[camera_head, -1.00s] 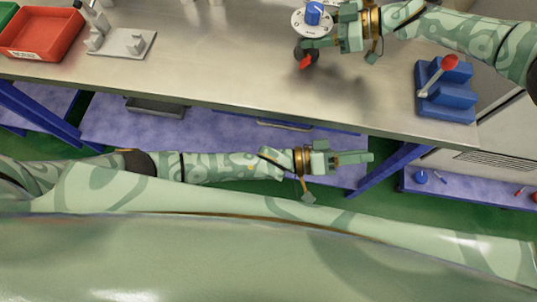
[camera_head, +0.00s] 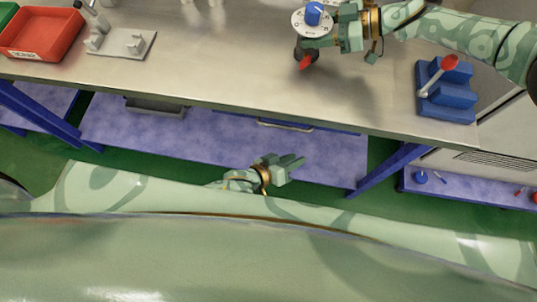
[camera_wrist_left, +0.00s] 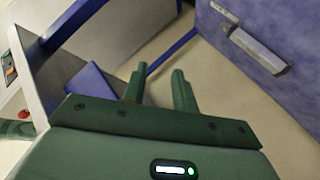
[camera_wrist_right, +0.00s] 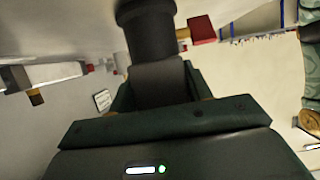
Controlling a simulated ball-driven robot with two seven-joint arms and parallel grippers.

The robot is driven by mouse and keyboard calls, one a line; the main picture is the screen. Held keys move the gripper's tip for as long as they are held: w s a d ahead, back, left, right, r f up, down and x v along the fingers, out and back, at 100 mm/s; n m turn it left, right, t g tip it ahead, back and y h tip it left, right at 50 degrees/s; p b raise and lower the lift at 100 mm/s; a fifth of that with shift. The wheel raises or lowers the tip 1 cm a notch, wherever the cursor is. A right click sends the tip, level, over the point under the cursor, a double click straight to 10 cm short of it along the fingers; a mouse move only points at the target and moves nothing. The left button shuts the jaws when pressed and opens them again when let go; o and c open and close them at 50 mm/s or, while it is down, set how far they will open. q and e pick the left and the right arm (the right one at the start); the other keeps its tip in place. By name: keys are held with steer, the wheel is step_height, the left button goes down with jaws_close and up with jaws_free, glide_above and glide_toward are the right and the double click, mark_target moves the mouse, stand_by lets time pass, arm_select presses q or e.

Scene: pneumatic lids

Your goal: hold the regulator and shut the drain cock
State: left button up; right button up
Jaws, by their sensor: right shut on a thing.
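The regulator has a white round dial with a blue knob (camera_head: 313,14) at the top of the head view. The red handle of the drain cock (camera_head: 306,62) shows below it, by a dark round part. My right gripper (camera_head: 318,42) is shut on the regulator. In the right wrist view a dark cylindrical body (camera_wrist_right: 152,35) sits between its fingers. My left gripper (camera_head: 298,162) is low, in front of the bench and below its edge, well apart from the drain cock. Its fingers stand apart and empty in the left wrist view (camera_wrist_left: 158,85).
The steel bench top (camera_head: 220,60) is clear in the middle. A red tray (camera_head: 42,30) and a grey fixture (camera_head: 122,42) stand left. A blue block with a red-knobbed lever (camera_head: 447,90) stands right. Blue bench legs and a lower shelf (camera_head: 220,140) are near my left gripper.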

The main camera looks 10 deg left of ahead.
arm_select(q)
steer(key=s+a+f+y, duration=0.3)
steer(key=a+f, duration=0.3)
steer(key=f, duration=0.1)
steer(key=shift+s+a+g, duration=0.25)
steer(key=shift+s+g, duration=0.05)
steer(key=shift+g, duration=0.1)
